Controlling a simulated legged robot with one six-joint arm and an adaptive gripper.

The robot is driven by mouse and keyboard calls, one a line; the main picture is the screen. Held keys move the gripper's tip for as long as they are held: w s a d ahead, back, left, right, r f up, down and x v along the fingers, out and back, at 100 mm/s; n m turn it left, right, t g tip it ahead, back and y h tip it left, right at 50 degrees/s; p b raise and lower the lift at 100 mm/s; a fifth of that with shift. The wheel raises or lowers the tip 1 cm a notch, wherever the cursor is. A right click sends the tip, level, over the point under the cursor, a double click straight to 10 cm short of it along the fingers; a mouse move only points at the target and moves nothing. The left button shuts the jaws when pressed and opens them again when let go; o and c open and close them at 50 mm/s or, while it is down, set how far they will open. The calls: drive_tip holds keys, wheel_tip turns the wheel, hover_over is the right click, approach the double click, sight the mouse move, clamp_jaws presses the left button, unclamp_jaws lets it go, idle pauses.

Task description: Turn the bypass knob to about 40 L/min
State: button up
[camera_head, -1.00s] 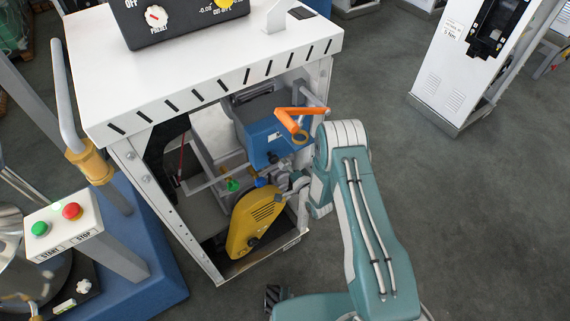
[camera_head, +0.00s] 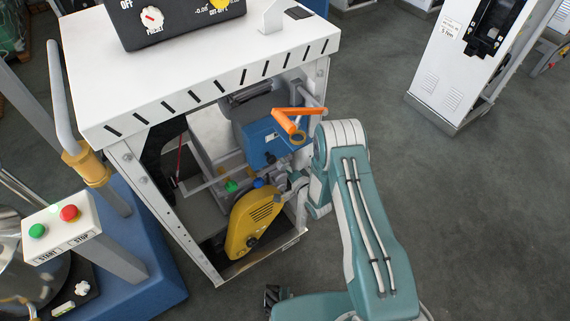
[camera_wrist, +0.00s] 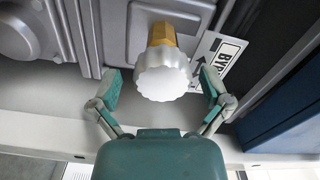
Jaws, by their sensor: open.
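The bypass knob (camera_wrist: 161,78) is a white, scalloped round knob on a brass stem (camera_wrist: 162,34), in the middle of the wrist view. A partly cut-off label (camera_wrist: 222,55) with the letters "BY" and an arrow sits just right of the stem. My gripper (camera_wrist: 157,88) is open, with one teal finger to the left of the knob and one to its right, both apart from it. In the head view my arm reaches into the white cabinet's open front; the knob and fingertips cannot be made out there. No flow reading is legible.
The white cabinet (camera_head: 213,66) surrounds the work space, with a yellow belt guard (camera_head: 252,222), a blue box (camera_head: 262,135) and an orange handle (camera_head: 299,114) inside. A start/stop box (camera_head: 62,228) stands at left.

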drive_tip(key=v, duration=1.2)
drive_tip(key=shift+w, duration=0.15)
drive_tip(key=w+a+n, duration=0.2)
drive_tip(key=w+n, duration=0.1)
drive_tip(key=w+a+n, duration=0.2)
drive_tip(key=w+n, duration=0.1)
drive_tip(key=n, duration=0.1)
drive_tip(key=w+a+n, duration=0.3)
drive_tip(key=n, duration=0.1)
drive_tip(key=shift+w+a+r, duration=0.1)
drive_tip(key=shift+w, duration=0.2)
drive_tip(key=c, duration=1.2)
